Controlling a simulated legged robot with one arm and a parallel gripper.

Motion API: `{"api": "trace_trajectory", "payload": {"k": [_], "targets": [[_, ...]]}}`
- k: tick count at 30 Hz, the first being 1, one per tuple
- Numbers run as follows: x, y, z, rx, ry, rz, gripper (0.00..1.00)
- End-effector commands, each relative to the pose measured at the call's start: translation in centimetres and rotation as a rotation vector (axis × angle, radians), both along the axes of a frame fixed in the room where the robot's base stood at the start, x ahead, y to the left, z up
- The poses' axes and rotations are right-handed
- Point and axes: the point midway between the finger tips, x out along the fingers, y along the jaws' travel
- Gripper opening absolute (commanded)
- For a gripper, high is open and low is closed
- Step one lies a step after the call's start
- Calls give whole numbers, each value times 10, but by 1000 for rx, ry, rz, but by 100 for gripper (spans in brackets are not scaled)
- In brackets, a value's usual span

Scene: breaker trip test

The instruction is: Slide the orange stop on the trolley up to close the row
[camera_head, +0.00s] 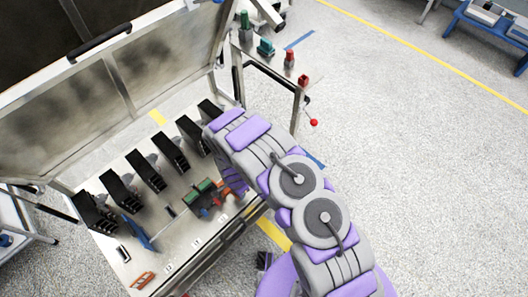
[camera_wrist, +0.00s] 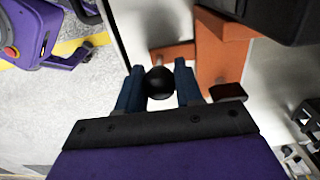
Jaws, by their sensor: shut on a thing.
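The orange stop (camera_wrist: 222,52) fills the upper middle of the wrist view, an L-shaped piece lying on a pale metal surface. A dark round knob (camera_wrist: 160,83) sits beside its orange arm. My gripper (camera_wrist: 159,80) has its two blue fingers on either side of this knob and is shut on it. In the head view, my purple and grey arm reaches over the right part of the trolley (camera_head: 185,233) and hides most of the gripper and stop. A row of several black breakers (camera_head: 145,168) stands along the trolley top.
A black block (camera_wrist: 272,18) stands close beside the stop. Green parts (camera_head: 198,190) and a blue piece (camera_head: 136,232) lie in front of the row. An orange piece (camera_head: 143,281) lies near the trolley's front left. The raised frame (camera_head: 60,85) stands behind.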

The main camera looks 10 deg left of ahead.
Motion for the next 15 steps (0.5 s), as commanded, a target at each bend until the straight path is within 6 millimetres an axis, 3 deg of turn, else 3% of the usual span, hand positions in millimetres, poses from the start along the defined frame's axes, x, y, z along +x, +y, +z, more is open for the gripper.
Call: {"api": "trace_trajectory", "payload": {"k": [15], "targets": [[-16, 18, 2, 6, -7, 1, 0]]}}
